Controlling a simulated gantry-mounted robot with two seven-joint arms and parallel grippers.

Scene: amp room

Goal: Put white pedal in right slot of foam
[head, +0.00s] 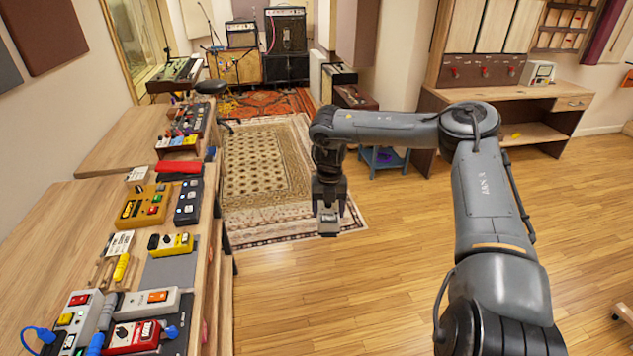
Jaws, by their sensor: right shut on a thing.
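My right gripper (328,208) points down over the edge of the patterned rug, right of the workbench. It is shut on a small pale grey-white box (328,226), which looks like the white pedal. The fingers hide much of it, and its markings are too small to read. My left gripper is not in view.
The near bench (50,225) on the left carries several pedals, among them a yellow one (145,206), a red one (132,336) and a light grey one (148,302). The wooden floor (300,300) is clear. A desk (540,100) stands at the back right.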

